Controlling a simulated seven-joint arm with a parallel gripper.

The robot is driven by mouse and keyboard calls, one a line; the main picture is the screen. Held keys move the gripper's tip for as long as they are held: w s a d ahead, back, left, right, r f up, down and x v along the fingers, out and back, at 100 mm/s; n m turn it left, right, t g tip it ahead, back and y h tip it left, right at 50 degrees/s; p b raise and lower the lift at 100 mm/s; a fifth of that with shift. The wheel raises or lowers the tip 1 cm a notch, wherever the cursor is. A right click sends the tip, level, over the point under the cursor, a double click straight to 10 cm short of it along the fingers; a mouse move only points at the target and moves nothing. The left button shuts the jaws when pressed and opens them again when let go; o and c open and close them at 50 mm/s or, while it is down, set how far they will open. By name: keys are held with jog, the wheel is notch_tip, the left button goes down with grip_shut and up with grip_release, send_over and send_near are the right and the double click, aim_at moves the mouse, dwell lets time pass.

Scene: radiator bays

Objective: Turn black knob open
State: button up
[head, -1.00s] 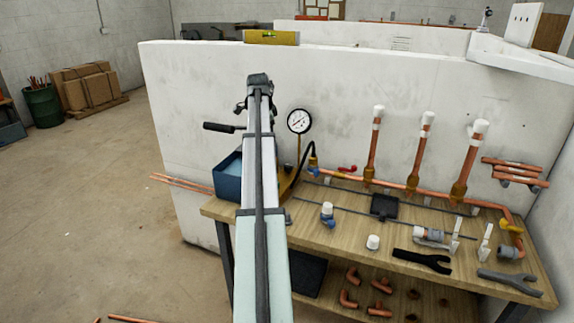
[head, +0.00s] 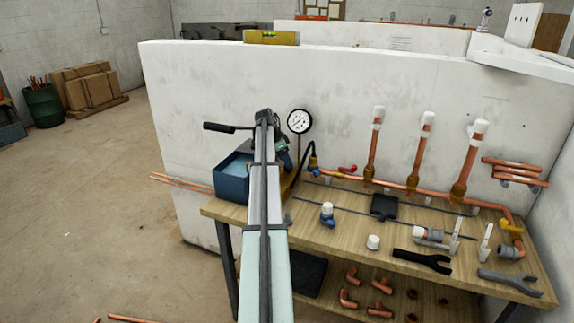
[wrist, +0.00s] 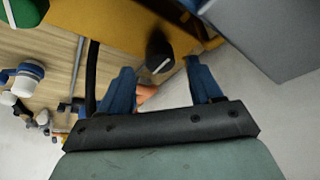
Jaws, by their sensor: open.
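A black knob (wrist: 159,50) with a white stripe on its face shows in the wrist view, on the front of a yellow-brown body (wrist: 105,22). My gripper (wrist: 157,78) is open, with its blue fingers apart. The knob lies beyond the fingertips and between their lines; I cannot tell whether it is touched. In the head view my gripper (head: 280,140) is at the test pump on the left end of the bench, and my arm hides the knob there.
A blue tank (head: 232,180) and a black pump handle (head: 218,127) are beside my arm. A pressure gauge (head: 299,121) stands behind, with a black hose (head: 307,158) running to the copper pipe (head: 345,175). Fittings and wrenches lie on the wooden bench (head: 345,240) to the right.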

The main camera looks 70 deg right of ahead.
jog(key=shift+x, duration=1.45)
jog(key=c, duration=1)
